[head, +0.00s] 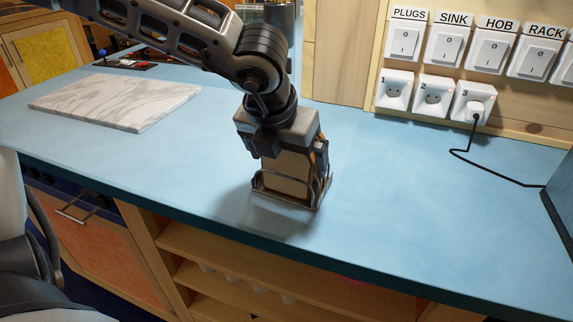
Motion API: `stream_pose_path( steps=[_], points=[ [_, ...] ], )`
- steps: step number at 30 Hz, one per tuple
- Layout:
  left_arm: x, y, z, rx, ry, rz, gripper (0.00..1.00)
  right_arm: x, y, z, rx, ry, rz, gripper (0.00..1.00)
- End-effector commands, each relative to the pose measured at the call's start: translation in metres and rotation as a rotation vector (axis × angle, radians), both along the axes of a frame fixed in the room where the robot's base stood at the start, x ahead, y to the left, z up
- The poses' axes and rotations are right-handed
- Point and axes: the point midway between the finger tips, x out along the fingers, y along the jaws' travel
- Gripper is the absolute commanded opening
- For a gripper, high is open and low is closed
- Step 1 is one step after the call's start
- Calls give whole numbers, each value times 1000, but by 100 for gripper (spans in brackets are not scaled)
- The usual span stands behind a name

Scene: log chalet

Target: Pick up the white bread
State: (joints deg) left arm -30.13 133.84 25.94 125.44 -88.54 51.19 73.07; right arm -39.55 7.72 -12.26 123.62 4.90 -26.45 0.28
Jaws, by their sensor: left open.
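My left gripper (290,190) reaches down to the blue counter (400,200) near its front edge, with its jaws open. A pale tan, flat-sided piece (285,172), which looks like the white bread, shows between its fingers, close to the counter top. The gripper body and fingers hide much of it, so I cannot tell whether the fingers touch it. No other bread shows. My right gripper is not in view.
A white marble board (118,100) lies at the left. Switches (492,50) and sockets (432,96) line the back wall. A black cord (490,172) runs from socket 3 to a dark appliance (559,205) at the right edge. The counter between is clear.

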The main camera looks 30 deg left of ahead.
Motion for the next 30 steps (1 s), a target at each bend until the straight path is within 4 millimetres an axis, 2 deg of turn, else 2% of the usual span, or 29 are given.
stream_pose_path(
  steps=[5, 6, 8, 20, 23, 30],
  points=[
    [0, 0, -1, 0, -1, 0, 100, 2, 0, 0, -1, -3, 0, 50],
    [0, 0, 0, 0, -1, 0, 97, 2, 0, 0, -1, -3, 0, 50],
    [0, 0, 0, 0, -1, 0, 81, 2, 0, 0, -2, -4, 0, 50],
    [1, 0, 5, 0, -4, 1, 82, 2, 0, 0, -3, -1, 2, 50],
    [2, 0, 18, 0, -8, 1, 82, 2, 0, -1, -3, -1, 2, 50],
    [2, 0, 67, -1, -8, 2, 82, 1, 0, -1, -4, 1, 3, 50]
  ],
)
